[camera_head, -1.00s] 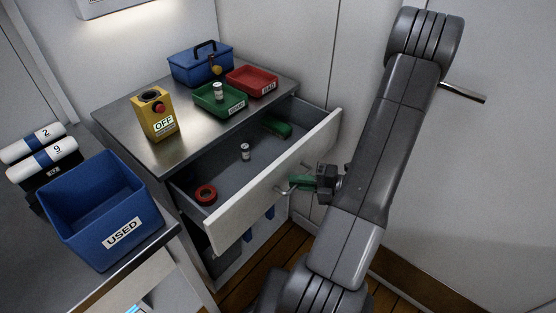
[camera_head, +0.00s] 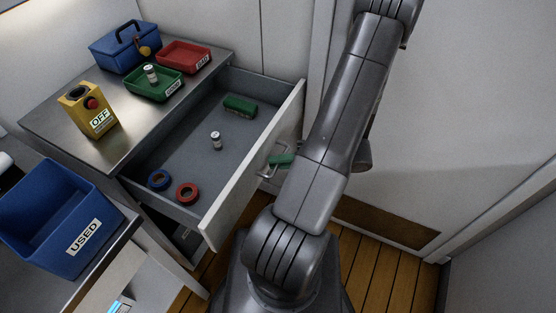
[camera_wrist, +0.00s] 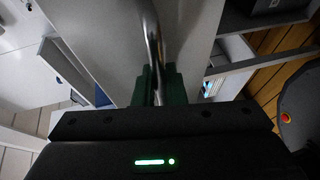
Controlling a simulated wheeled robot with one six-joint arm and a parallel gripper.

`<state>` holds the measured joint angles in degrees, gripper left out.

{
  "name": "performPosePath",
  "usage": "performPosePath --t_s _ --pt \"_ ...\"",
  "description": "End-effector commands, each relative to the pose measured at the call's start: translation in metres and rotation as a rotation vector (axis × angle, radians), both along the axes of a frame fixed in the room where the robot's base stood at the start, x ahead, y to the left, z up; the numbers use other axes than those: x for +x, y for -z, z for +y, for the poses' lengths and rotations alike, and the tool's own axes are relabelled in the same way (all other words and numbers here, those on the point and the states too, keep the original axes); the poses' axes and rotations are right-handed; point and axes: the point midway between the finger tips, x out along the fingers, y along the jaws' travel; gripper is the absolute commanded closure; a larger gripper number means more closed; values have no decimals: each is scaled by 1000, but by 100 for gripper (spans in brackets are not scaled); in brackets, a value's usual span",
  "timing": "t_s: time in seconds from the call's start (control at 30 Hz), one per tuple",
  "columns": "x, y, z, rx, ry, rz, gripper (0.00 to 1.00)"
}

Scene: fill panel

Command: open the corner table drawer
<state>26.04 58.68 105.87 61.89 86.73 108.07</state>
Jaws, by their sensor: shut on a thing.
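The corner table (camera_head: 56,117) has a metal top, and its drawer (camera_head: 184,144) is pulled far out. The drawer's pale front panel (camera_head: 236,193) faces my arm. My gripper (camera_head: 281,161) has green fingers and is at the handle (camera_head: 264,172) on that panel; my arm partly hides it. In the wrist view, the green fingers (camera_wrist: 158,84) are shut on the metal handle bar (camera_wrist: 151,38). Inside the drawer are a blue ring (camera_head: 159,180), a red ring (camera_head: 187,194), a small white-topped vial (camera_head: 216,140) and a green block (camera_head: 240,105).
On the tabletop stand a yellow box marked OFF (camera_head: 88,110), a blue padlocked case (camera_head: 124,47), a green tray (camera_head: 154,84) and a red tray (camera_head: 184,57). A blue USED bin (camera_head: 62,218) stands at left. Wooden floor (camera_head: 385,234) is clear at right.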

Motion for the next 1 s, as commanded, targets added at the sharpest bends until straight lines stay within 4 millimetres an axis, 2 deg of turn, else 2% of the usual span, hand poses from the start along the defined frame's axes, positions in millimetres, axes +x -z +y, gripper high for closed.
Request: performPosePath --t_s 0.03,0.07,0.13,0.17,0.43,0.57,0.67,1.0 --pt "0 0 0 0 -1 0 100" --pt "0 0 0 -1 -1 0 83" --pt "0 0 0 -1 -1 0 70" --pt "0 0 0 -1 0 0 68" --pt "0 0 -1 -1 1 0 68" --pt "1 -2 -10 -1 3 -2 68" --pt "1 -5 -26 -2 4 -4 68" --pt "2 -18 -101 -2 4 -3 68"
